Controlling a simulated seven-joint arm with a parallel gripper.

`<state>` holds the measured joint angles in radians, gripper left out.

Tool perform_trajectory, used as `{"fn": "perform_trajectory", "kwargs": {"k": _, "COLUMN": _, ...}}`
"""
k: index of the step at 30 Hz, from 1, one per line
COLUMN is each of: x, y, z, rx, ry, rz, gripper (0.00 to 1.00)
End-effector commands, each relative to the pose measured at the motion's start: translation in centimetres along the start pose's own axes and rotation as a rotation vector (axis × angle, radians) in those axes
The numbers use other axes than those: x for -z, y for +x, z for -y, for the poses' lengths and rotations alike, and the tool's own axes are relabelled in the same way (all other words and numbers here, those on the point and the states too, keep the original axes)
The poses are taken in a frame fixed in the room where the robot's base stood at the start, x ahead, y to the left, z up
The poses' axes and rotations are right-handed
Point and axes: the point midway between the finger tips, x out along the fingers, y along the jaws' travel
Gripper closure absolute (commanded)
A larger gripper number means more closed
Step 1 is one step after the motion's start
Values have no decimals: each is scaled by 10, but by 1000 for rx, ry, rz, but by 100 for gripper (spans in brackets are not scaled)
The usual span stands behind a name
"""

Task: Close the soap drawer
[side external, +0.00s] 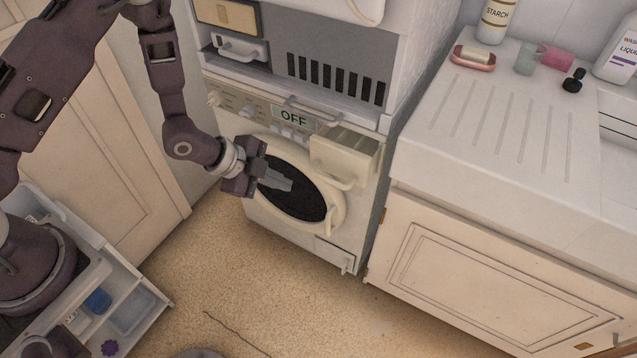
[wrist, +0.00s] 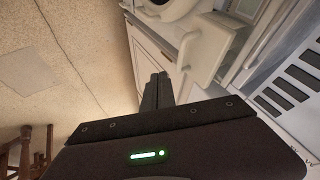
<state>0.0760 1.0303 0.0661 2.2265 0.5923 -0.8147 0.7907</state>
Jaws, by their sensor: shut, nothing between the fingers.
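The soap drawer (side external: 343,160) is pulled out of the front of the white washing machine (side external: 245,112), right of the OFF display. Its open top shows compartments, and a handle is on its front. In the wrist view the drawer (wrist: 212,42) is seen from close by, with its handle toward the fingers. My gripper (side external: 290,184) is shut and empty, in front of the round dark door, to the left of and a little below the drawer front. The fingers also show in the wrist view (wrist: 158,80), apart from the drawer.
The round door (side external: 298,195) is closed. A vented grey unit (side external: 335,75) stands above the machine. A white counter (side external: 480,120) with a soap dish (side external: 474,57) and bottles is at right. The floor (side external: 250,285) in front is mostly clear.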

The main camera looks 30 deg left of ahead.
Motion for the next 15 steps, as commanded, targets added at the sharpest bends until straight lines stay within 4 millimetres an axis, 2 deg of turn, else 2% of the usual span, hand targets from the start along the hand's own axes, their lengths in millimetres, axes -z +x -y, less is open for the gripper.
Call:
{"fn": "perform_trajectory", "kwargs": {"k": 5, "x": 0, "y": 19, "z": -6, "rx": -5, "ry": 12, "rz": -17, "gripper": 100}}
{"fn": "perform_trajectory", "kwargs": {"k": 15, "x": 1, "y": 92, "z": -7, "rx": -5, "ry": 8, "rz": -16, "gripper": 100}}
